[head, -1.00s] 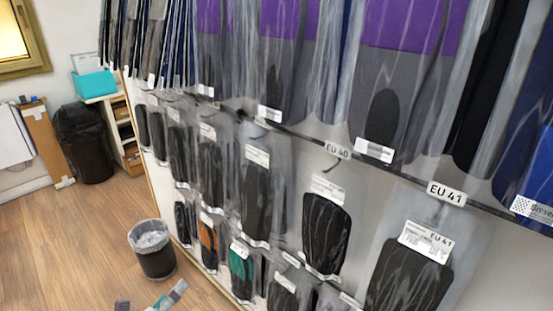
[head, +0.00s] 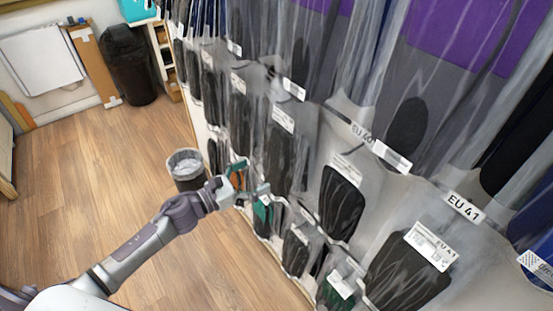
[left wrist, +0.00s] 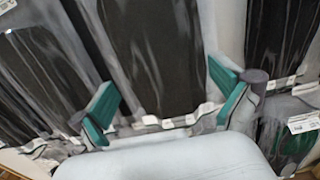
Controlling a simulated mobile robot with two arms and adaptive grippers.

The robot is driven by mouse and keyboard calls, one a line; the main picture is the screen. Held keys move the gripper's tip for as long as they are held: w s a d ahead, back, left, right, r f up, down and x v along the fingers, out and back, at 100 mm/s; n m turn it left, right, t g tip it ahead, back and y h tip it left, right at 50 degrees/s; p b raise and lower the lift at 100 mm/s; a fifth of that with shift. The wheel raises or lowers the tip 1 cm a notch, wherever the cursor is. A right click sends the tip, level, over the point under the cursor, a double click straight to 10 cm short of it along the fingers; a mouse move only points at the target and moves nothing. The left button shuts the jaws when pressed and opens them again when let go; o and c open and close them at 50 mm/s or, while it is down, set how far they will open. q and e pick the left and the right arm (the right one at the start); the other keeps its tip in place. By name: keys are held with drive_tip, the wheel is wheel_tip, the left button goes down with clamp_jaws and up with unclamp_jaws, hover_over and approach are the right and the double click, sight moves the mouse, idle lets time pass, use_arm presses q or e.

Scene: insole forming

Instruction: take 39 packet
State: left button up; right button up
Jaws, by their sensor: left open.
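My left gripper (head: 252,179) is open in front of the wall rack, at the lower end of a clear packet with dark insoles (head: 278,155). In the left wrist view its two green-padded fingers (left wrist: 166,104) stand apart, with a dark packet (left wrist: 160,50) between and beyond them. I cannot tell whether they touch it. No label reading 39 is legible. The EU 40 tag (head: 362,133) and EU 41 tag (head: 464,206) show to the right. A dark packet (head: 341,200) hangs below the EU 40 tag. My right gripper is not in view.
More packets hang close on both sides, including a green one (head: 263,218) just below the gripper. Large purple and grey sheets (head: 450,40) hang above. A small bin (head: 187,172) stands behind my wrist, and a black bin (head: 128,65) farther back. The wooden floor at left is clear.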

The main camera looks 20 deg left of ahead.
sight(272, 163)
use_arm(q)
drive_tip(key=w+d+p, duration=0.1)
drive_tip(key=w+d+r+p, duration=0.1)
drive_tip(key=w, duration=0.1)
drive_tip(key=shift+w+d+r, duration=0.1)
drive_tip(key=shift+w+d, duration=0.2)
drive_tip(key=shift+d, duration=0.1)
drive_tip(key=shift+w+d, duration=0.2)
drive_tip(key=shift+w, duration=0.1)
drive_tip(key=shift+s, duration=0.1)
drive_tip(key=shift+c, duration=0.2)
drive_tip(key=c, duration=1)
